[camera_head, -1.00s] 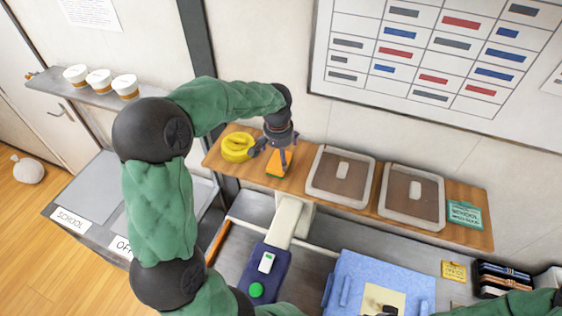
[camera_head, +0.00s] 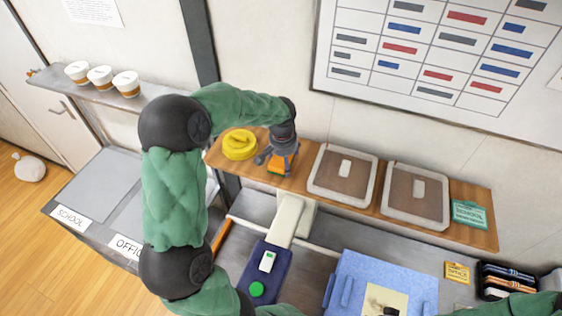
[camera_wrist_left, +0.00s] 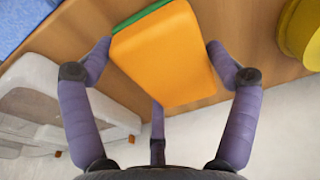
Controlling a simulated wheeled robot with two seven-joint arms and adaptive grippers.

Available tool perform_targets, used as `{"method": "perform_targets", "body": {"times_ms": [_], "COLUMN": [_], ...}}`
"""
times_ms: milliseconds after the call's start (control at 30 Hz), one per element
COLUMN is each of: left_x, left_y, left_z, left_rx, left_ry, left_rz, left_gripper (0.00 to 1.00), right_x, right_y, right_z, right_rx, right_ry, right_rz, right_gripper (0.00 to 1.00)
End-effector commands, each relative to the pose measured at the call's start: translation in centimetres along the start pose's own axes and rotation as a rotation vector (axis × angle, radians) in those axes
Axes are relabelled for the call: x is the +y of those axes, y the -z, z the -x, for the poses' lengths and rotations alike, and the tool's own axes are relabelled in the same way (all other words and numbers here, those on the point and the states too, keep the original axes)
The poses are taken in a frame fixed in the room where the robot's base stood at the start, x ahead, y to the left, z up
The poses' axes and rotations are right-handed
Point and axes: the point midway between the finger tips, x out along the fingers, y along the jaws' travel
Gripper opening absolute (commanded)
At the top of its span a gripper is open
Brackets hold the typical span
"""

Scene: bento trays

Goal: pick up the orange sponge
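The orange sponge (camera_head: 275,169), with a green layer on one side, is on the wooden shelf (camera_head: 300,180). My left gripper (camera_head: 277,160) is down over it in the head view and hides part of it. In the left wrist view the sponge (camera_wrist_left: 165,55) lies between the spread fingers of my left gripper (camera_wrist_left: 161,45). One finger is at its left edge, touching or nearly so, and the other is close beside its right edge. A third finger is below it. The fingers look open around it. My right gripper is not clearly visible; only part of its green arm shows at bottom right.
A yellow round object (camera_head: 239,144) sits just left of the sponge, and a lidded container (camera_head: 343,201) stands just right. A second container (camera_head: 415,222) and a green box (camera_head: 468,214) are farther right. The wall is close behind the shelf.

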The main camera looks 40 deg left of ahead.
Motion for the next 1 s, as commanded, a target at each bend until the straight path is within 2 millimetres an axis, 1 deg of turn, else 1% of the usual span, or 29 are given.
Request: {"method": "perform_targets", "body": {"times_ms": [367, 567, 667, 800, 867, 967, 1000], "left_x": [0.0, 0.0, 0.0, 0.1, 0.2, 0.5, 0.6], "left_y": [0.0, 0.1, 0.2, 0.3, -0.4, -1.8, -2.4], "left_z": [-0.1, 0.7, 1.6, 3.9, 4.8, 7.1, 8.1], "left_rx": [-0.001, -0.001, 0.0, 0.003, 0.003, 0.004, 0.007], "left_ry": [0.0, 0.0, 0.0, -0.001, -0.001, 0.0, -0.001], "left_rz": [0.0, 0.0, 0.0, 0.0, -0.001, -0.001, -0.001], "left_gripper": [0.62, 0.62, 0.62, 0.62, 0.62, 0.62, 0.62], "right_x": [0.0, -0.1, -0.3, -0.6, -0.6, -0.6, -0.6], "right_y": [0.0, 0.0, 0.0, -0.1, 0.0, -0.1, -0.1], "right_z": [0.0, 0.4, 0.9, 1.8, 1.6, 1.5, 1.5], "right_rx": [0.0, 0.0, 0.0, 0.0, 0.001, 0.0, 0.0], "right_ry": [0.0, 0.0, 0.0, 0.0, 0.0, 0.0, 0.0], "right_rz": [0.0, 0.0, 0.0, 0.0, 0.0, 0.0, 0.0], "right_gripper": [0.4, 0.4, 0.4, 0.4, 0.4, 0.4, 0.4]}}
